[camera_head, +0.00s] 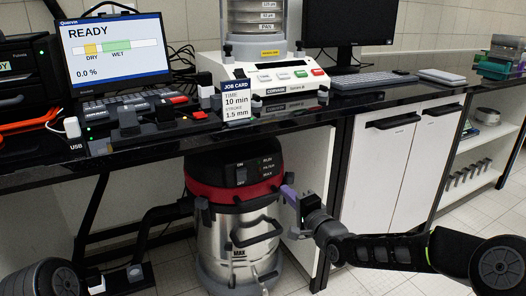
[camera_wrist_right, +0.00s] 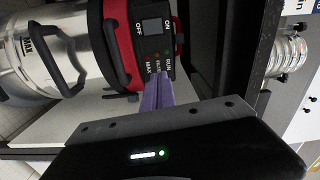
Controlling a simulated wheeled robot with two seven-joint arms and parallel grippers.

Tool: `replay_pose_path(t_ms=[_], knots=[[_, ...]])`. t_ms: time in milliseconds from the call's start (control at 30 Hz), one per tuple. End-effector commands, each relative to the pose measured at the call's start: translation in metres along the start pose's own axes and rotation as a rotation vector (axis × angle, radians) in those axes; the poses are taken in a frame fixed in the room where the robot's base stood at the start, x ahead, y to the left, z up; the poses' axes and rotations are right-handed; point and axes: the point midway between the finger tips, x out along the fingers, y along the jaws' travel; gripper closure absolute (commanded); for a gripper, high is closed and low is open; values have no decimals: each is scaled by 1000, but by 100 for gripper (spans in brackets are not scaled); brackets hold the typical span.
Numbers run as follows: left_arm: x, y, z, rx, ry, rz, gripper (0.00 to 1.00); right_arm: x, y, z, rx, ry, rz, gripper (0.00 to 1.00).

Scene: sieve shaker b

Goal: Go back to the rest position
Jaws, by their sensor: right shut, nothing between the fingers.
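My right gripper (camera_head: 289,192) reaches in from the right in the head view, in front of the right side of the vacuum cleaner. Its purple fingers also show in the right wrist view (camera_wrist_right: 157,93), closed together with nothing between them. They point toward the vacuum's red and black control head, and I cannot tell the exact gap. My left arm shows at the bottom left of the head view, low beside the vacuum. The left gripper's fingers are not clear there.
The red, black and steel vacuum cleaner (camera_head: 238,225) stands under the black bench top (camera_head: 390,103). The bench carries a monitor reading READY (camera_head: 117,48), a sieve shaker (camera_head: 270,78) and a job card (camera_head: 236,100). White cabinet doors (camera_head: 380,175) are at the right. Floor shows at the lower right.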

Motion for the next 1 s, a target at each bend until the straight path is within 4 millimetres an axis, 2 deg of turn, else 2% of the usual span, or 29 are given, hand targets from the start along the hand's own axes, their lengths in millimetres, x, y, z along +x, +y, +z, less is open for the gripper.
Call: replay_pose_path(t_ms=[67, 133, 267, 300, 400, 467, 500, 600, 700, 800, 1000], knots=[[0, 0, 0, 0, 0, 0, 50, -2, 11, 3, -92, -2, 34, 100], [0, 0, 0, 0, 0, 0, 50, -11, 40, 8, -194, -12, 108, 100], [0, 0, 0, 0, 0, 0, 50, -42, 126, 35, -357, -88, 304, 100], [0, 0, 0, 0, 0, 0, 50, -56, 154, 47, -401, -127, 364, 100], [0, 0, 0, 0, 0, 0, 50, -97, 220, 81, -485, -244, 509, 100], [0, 0, 0, 0, 0, 0, 50, -126, 255, 102, -525, -323, 588, 100], [0, 0, 0, 0, 0, 0, 50, -146, 276, 117, -548, -380, 638, 100], [0, 0, 0, 0, 0, 0, 50, -200, 320, 150, -584, -516, 746, 100], [0, 0, 0, 0, 0, 0, 50, -248, 349, 177, -595, -630, 830, 100], [0, 0, 0, 0, 0, 0, 50, -291, 369, 198, -586, -720, 902, 100], [0, 0, 0, 0, 0, 0, 50, -370, 395, 232, -537, -854, 1036, 100]])
